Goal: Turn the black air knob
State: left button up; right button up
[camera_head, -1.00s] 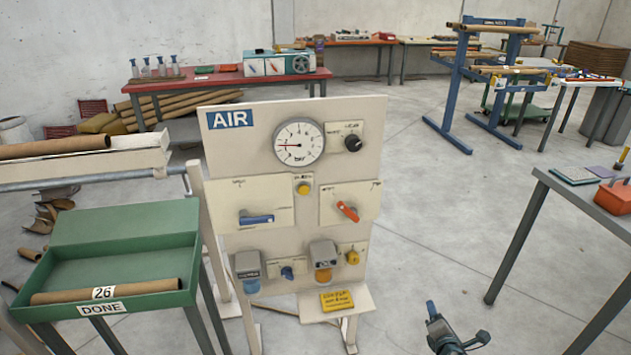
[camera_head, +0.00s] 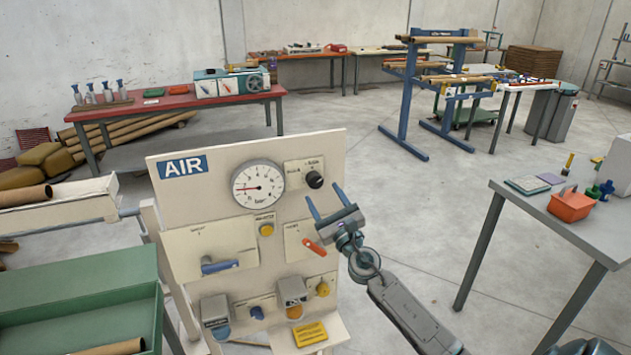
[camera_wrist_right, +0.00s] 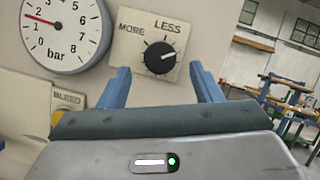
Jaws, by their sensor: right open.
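The black air knob (camera_head: 314,179) sits on a cream plate at the upper right of the AIR panel (camera_head: 210,215), right of the round gauge (camera_head: 258,187). In the right wrist view the knob (camera_wrist_right: 159,57) has a white pointer line aimed up and right, toward the word LESS; MORE is printed at left. My right gripper (camera_head: 326,201) is open and empty, below the knob in the head view. In the wrist view its two blue fingers (camera_wrist_right: 163,84) stand either side of the knob, with no visible contact. My left gripper is not in view.
The panel also carries a blue lever (camera_head: 220,266), an orange-red lever (camera_head: 315,246) and yellow buttons. A green tray (camera_head: 90,290) stands at the left. A grey table (camera_head: 560,235) with an orange box (camera_head: 571,205) is at the right. Open floor lies behind the panel.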

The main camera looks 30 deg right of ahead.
aim_at(317, 184)
jog(key=shift+p+x, duration=0.3)
jog(key=shift+x, duration=2)
jog(key=c, duration=1)
